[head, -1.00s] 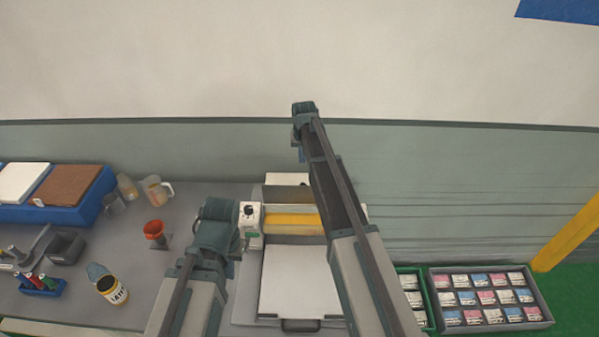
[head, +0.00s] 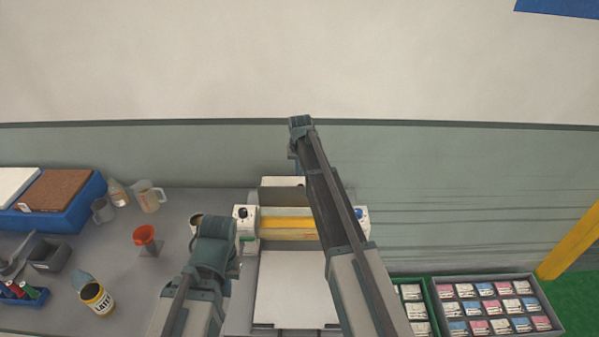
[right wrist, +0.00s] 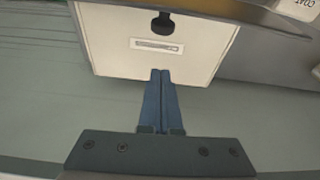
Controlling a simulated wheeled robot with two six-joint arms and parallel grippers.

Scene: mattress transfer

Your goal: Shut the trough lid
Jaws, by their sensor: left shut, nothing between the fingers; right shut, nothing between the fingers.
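The coating machine (head: 287,228) stands on the bench with a yellow trough (head: 285,222) across it. Behind the trough, the lid (head: 270,196) stands raised as a dull upright panel, partly hidden by my right arm. In the right wrist view, a cream panel (right wrist: 120,45) with a dark knob and a slot, apparently the lid, lies just beyond the fingertips. My right gripper (right wrist: 161,74) is shut and empty at that panel's edge; whether it touches cannot be told. My left gripper (head: 215,245) is shut, left of the machine, its fingertips largely hidden.
A white sheet bed (head: 290,285) lies in front of the trough. Left on the bench are an orange-topped funnel (head: 146,236), a jug (head: 151,196), a labelled jar (head: 97,298) and a blue tray (head: 75,222). A crate of packets (head: 545,318) stands right.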

